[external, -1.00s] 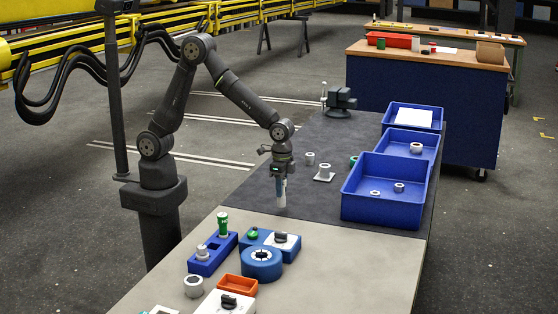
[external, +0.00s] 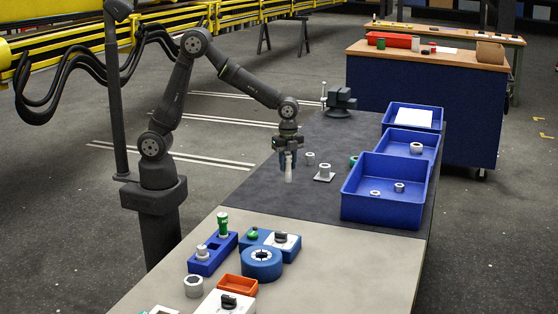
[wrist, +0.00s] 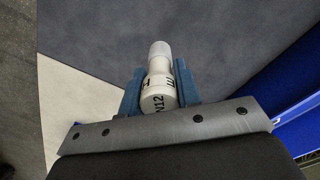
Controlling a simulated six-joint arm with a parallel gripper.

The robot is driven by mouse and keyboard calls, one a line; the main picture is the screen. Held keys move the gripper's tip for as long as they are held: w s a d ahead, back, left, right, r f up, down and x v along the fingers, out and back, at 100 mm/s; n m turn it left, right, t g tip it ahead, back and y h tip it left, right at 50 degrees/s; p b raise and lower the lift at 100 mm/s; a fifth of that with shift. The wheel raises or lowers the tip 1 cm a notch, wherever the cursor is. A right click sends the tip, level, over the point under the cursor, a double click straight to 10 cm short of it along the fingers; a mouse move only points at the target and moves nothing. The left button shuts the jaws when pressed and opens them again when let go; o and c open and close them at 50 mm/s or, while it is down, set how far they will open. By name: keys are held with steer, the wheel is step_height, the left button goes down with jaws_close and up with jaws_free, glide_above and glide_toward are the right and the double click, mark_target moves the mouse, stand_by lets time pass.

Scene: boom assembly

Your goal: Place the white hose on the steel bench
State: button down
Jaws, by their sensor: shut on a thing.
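A short white hose (wrist: 158,85) with dark lettering and a pale rounded end is held between the blue fingers of my gripper (wrist: 160,88) in the wrist view. In the external view my gripper (external: 288,160) is shut on the hose (external: 289,174), which hangs roughly upright above the dark mat. The steel bench looks to be the long table, with a bare light grey top (external: 340,262) at the near end and a dark mat (external: 262,192) over the far part. I cannot tell the exact gap between the hose and the mat.
Blue bins (external: 384,217) line the right side of the mat. A pale flanged fitting (external: 325,173) and a small grey ring (external: 310,158) stand right of my gripper. A vise (external: 340,102) is at the back. Blue holders (external: 262,263) and an orange tray (external: 237,287) fill the near left.

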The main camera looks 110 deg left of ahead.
steer(key=s+a+r+m, duration=0.2)
steer(key=s+a+m, duration=0.1)
steer(key=a+m, duration=0.2)
steer(key=s+a+r+m, duration=0.3)
steer(key=s+a+m, duration=0.1)
steer(key=a, duration=0.5)
steer(key=shift+s+m, duration=0.15)
steer(key=shift+m, duration=0.75)
steer(key=shift+s+a+f, duration=0.4)
steer(key=shift+a+f, duration=1.35)
steer(key=shift+a, duration=0.15)
steer(key=shift+s+a+f, duration=0.35)
steer(key=shift+a+f, duration=1.45)
steer(key=shift+a, duration=0.05)
steer(key=shift+s+a+f, duration=0.4)
steer(key=shift+a+f, duration=1.35)
steer(key=shift+a, duration=0.15)
steer(key=shift+f, duration=0.1)
steer(key=shift+f, duration=0.15)
steer(key=c, duration=1.1)
jaws_free()
steer(key=shift+o, duration=0.2)
